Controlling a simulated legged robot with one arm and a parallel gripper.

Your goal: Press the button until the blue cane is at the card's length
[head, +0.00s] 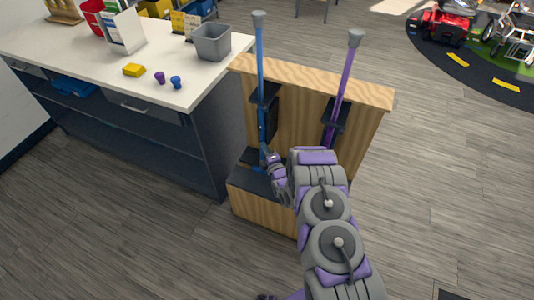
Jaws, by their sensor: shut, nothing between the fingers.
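The blue cane (260,60) stands nearly upright in the left side of a wooden stand (300,84), with its grey end up. The purple cane (347,75) stands, tilted a little, in the right side. My gripper (267,154) is shut and empty, close to the lower part of the blue cane. I cannot tell whether it touches the cane. The button is too small or hidden to make out. A white card (124,31) stands on the counter at the left; its print is not readable.
The white counter (60,48) holds a grey bin (212,42), a yellow block (134,70), a small purple piece (159,77) and a small blue piece (176,82). Floor at the right is clear.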

